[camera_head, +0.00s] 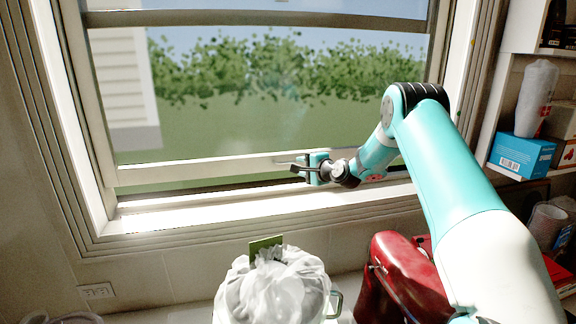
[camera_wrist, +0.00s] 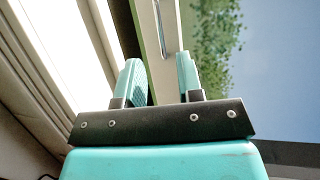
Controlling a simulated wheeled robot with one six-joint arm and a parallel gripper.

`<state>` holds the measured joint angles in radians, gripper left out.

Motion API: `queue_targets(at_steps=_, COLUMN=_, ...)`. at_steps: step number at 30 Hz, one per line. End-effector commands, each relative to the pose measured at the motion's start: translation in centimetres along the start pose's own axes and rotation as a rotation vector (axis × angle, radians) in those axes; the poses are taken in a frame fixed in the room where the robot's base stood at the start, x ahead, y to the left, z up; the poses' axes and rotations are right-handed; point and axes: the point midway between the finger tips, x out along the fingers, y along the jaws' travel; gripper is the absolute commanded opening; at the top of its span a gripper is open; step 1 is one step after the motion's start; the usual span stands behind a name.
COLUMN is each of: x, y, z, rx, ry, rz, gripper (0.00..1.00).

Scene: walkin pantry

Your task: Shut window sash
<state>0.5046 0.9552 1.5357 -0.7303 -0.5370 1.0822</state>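The window sash (camera_head: 200,171) is a pale frame with clear glass. Its bottom rail stands a little above the sill (camera_head: 190,211), with a gap showing under it. My gripper (camera_head: 297,168) is at the right part of the bottom rail, in front of the window. In the wrist view my gripper (camera_wrist: 160,78) has its two teal fingers apart. The sash rail (camera_wrist: 150,35) runs up from between the fingers, with a grey slot or pull on it. I cannot tell whether either finger touches the rail.
A white bag-like bundle (camera_head: 270,292) stands below the window. A red glossy object (camera_head: 408,280) is beside it, under my arm. Shelves with a blue box (camera_head: 520,155) are at the right. The sill left of my gripper is clear.

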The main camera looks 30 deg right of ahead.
Motion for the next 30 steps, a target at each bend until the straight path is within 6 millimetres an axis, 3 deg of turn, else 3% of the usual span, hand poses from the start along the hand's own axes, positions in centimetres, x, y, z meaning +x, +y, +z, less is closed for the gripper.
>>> queue_targets(at_steps=6, x=4.7, y=0.2, z=0.1, rx=-0.003, ry=-0.003, rz=0.000, gripper=0.34)
queue_targets(at_steps=12, x=7.3, y=0.2, z=0.0, rx=-0.002, ry=-0.002, rz=0.002, gripper=0.34)
queue_targets(at_steps=26, x=8.4, y=0.1, z=0.0, rx=-0.001, ry=-0.001, rz=0.002, gripper=0.34)
queue_targets(at_steps=27, x=8.4, y=0.1, z=0.0, rx=-0.001, ry=-0.001, rz=0.002, gripper=0.32)
queue_targets(at_steps=30, x=8.4, y=0.0, z=0.0, rx=-0.001, ry=-0.001, rz=0.002, gripper=0.09)
